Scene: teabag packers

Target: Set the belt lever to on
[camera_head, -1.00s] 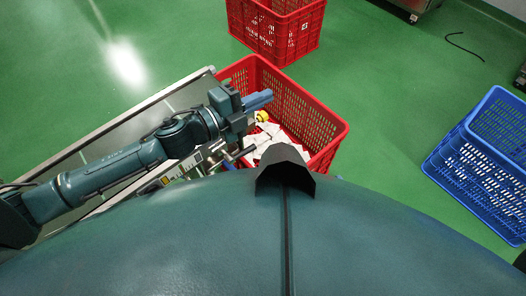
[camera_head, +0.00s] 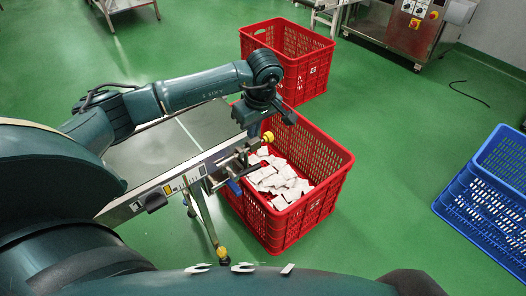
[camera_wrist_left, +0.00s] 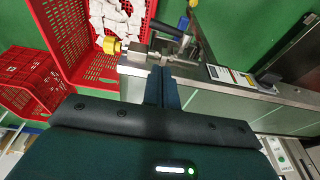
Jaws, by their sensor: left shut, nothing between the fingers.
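The conveyor (camera_head: 140,200) stands left of the red crate, with labels and a black handle (camera_head: 155,202) on its side rail. I cannot tell for sure whether this handle is the belt lever or how it is set. In the wrist view the handle (camera_wrist_left: 268,78) lies right of the fingers, beside the label plate (camera_wrist_left: 235,76). My left gripper (camera_head: 254,130) points down above the conveyor's end, near a yellow knob (camera_head: 268,137). In the wrist view its fingers (camera_wrist_left: 160,72) are together and empty, apart from the handle. My right gripper is not in view.
A red crate (camera_head: 318,204) holding several white teabags stands at the conveyor's end. A second red crate (camera_head: 312,67) is behind it, and a blue crate (camera_head: 470,205) is at the right. A steel machine (camera_head: 395,30) stands at the back. Green floor between the crates is clear.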

